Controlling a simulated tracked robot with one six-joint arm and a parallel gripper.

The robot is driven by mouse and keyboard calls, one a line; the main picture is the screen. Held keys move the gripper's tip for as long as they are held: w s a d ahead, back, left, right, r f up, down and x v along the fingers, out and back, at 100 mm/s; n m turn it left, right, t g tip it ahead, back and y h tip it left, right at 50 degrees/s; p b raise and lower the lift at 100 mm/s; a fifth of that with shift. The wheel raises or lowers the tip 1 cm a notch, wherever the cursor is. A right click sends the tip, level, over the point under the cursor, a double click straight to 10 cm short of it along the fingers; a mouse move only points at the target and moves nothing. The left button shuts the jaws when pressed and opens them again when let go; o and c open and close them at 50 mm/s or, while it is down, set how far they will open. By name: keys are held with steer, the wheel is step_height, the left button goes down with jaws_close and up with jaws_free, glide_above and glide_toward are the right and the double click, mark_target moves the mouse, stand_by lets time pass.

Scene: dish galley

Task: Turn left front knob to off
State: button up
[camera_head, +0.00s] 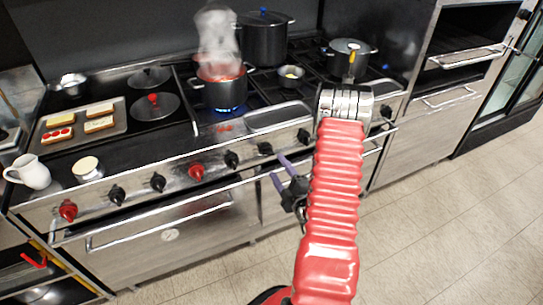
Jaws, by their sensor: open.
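The range front (130,200) carries a row of knobs. The far-left knob (68,210) is red, and another red knob (196,172) sits near the middle. Black knobs (158,182) make up the rest of the visible row. Several fine knob positions are too small to read. A blue flame (226,110) burns under a steaming pot of red food (223,92). My gripper (277,168) has purple fingers spread open, empty, in front of the range, right of the middle red knob and below the black knobs there. My red arm hides part of the panel.
A bar handle (160,220) runs along the oven front below the knobs. A white pitcher (33,173) and a tray of bread (65,142) stand at left. The tiled floor (430,220) at right is clear.

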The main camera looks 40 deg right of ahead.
mark_target(269, 155)
steer(key=x, duration=0.7)
steer(key=shift+w+d, duration=0.15)
steer(key=shift+w, duration=0.25)
steer(key=shift+c, duration=0.3)
